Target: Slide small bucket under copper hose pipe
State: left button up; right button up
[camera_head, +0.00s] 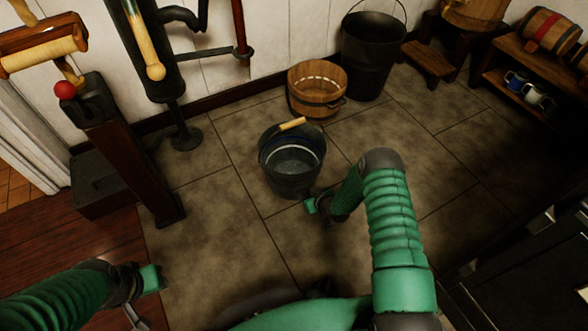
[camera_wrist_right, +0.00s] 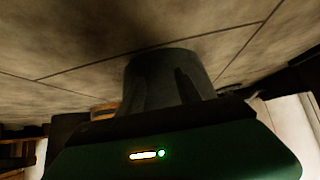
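The small bucket (camera_head: 292,180) is dark metal with a pale wooden grip on its handle. It stands upright on the tiles at the middle of the head view, and its grey side fills the middle of the right wrist view (camera_wrist_right: 165,80). My right gripper (camera_head: 318,208) is low beside the bucket's lower right side; whether it touches is unclear. A reddish-brown pipe (camera_head: 239,25), possibly the copper hose pipe, runs down the back wall, up and left of the bucket. My left gripper (camera_head: 145,290) is at lower left, away from the bucket. Neither gripper's finger opening shows clearly.
A wooden tub (camera_head: 317,91) and a large black bucket (camera_head: 370,60) stand behind the small bucket. A black pump stand (camera_head: 186,137) and a wooden post (camera_head: 135,160) are at left. Shelves with mugs and a barrel (camera_head: 550,30) are at right. Tiles left of the small bucket are clear.

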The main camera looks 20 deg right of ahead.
jog(key=shift+w+a+b, duration=0.15)
jog(key=shift+w+b, duration=1.25)
jog(key=shift+w, duration=1.3)
jog(key=shift+w+r, duration=0.2)
jog(key=shift+w, duration=0.1)
jog(key=shift+w+a+f+b, duration=0.1)
jog(key=shift+w+f+b, duration=0.1)
jog(key=shift+w+b, duration=0.8)
jog(key=shift+w+a+r, duration=0.1)
jog(key=shift+w, duration=1)
jog(key=shift+w+a, duration=0.1)
jog(key=shift+w, duration=2.2)
jog(key=shift+w+r, duration=0.15)
